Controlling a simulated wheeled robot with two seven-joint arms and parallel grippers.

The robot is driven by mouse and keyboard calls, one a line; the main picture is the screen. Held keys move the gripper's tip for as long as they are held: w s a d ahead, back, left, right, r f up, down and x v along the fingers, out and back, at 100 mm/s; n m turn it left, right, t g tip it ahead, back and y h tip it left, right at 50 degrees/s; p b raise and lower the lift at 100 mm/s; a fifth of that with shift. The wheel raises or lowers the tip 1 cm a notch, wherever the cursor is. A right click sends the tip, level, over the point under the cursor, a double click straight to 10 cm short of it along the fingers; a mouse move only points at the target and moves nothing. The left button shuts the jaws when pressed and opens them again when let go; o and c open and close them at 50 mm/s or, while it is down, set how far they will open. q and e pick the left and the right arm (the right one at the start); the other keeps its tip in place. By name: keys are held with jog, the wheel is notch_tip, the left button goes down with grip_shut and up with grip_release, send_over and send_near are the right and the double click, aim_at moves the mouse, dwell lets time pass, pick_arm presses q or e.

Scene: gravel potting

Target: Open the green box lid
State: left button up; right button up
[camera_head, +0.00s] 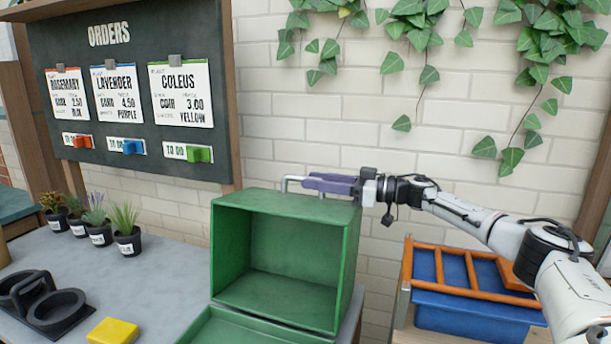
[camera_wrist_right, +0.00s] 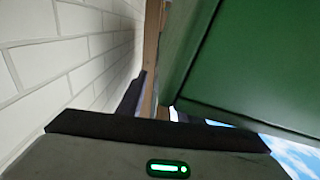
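The green box (camera_head: 216,252) stands at the table's right end, its hollow upright part facing me and showing its inside. A green panel or rim (camera_head: 205,328) shows below it at the picture's bottom edge; I cannot tell which part is the lid. A silver handle (camera_head: 286,183) sticks up at the upright part's top edge. My right gripper (camera_head: 328,183), with purple fingers, is at this top edge beside the handle. Whether it grips the handle is unclear. The right wrist view shows a green wall (camera_wrist_right: 250,65) close by; the fingertips are mostly hidden. My left gripper is not in view.
Several small potted plants (camera_head: 127,240), a black holder (camera_head: 58,310) and a yellow block (camera_head: 113,331) are on the table (camera_head: 165,270) at left. A blue crate (camera_head: 450,310) with an orange rack (camera_head: 470,268) is at right. A brick wall (camera_head: 400,150) stands behind.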

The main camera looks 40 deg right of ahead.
jog(key=shift+x, duration=1.65)
jog(key=shift+c, duration=0.2)
grip_shut()
jog(key=shift+r, duration=0.1)
